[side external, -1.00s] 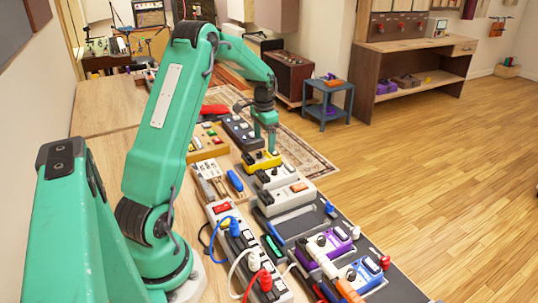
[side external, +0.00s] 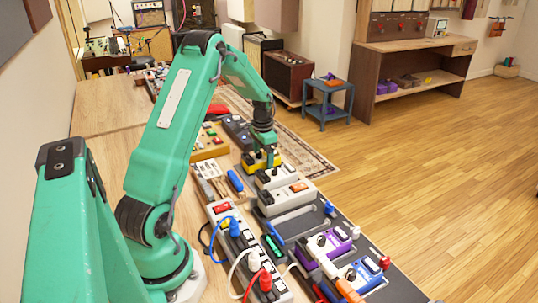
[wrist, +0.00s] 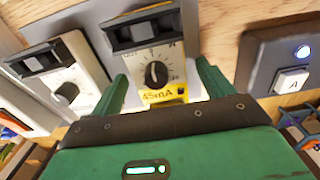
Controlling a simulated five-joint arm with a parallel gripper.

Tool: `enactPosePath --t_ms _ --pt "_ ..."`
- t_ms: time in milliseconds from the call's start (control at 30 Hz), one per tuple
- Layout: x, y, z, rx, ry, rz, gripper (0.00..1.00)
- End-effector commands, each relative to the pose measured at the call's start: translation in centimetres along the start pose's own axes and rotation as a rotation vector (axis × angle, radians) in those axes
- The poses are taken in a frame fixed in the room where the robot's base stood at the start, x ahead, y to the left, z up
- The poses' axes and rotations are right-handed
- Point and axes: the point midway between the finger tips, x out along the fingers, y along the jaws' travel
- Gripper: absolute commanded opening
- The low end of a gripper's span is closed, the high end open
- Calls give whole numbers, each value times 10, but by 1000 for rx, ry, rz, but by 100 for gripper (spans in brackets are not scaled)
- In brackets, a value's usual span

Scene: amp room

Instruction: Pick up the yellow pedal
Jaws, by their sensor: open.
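The yellow pedal (side external: 258,168) stands in the row of pedals on the bench in the side external view, partly hidden behind my gripper (side external: 263,161). My gripper is low over it, with its fingers pointing down at the pedal. In the wrist view, a pedal with a pale face, a dark knob and a yellow lower edge (wrist: 165,97) lies between the two fingers of my gripper (wrist: 161,80). The fingers are spread apart, one on each side of it. I cannot tell whether they touch it.
A pale pedal with a dark knob (wrist: 64,88) is close on the left in the wrist view. A dark pedal with a blue light (wrist: 262,60) is on the right. A power strip (side external: 228,222) and purple pedal (side external: 328,241) are nearer the camera.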

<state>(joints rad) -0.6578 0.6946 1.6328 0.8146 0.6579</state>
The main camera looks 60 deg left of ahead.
Motion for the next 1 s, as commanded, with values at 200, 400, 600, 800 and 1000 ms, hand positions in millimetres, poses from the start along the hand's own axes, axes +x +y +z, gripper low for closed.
enactPosePath --t_ms 200,400,600,800,1000 --pt "7 0 0 0 0 0 80" --pt "7 0 0 0 0 0 80" --pt "7 0 0 0 0 0 80" --pt "7 0 0 0 0 0 43" --pt "6 0 0 0 2 -2 18"
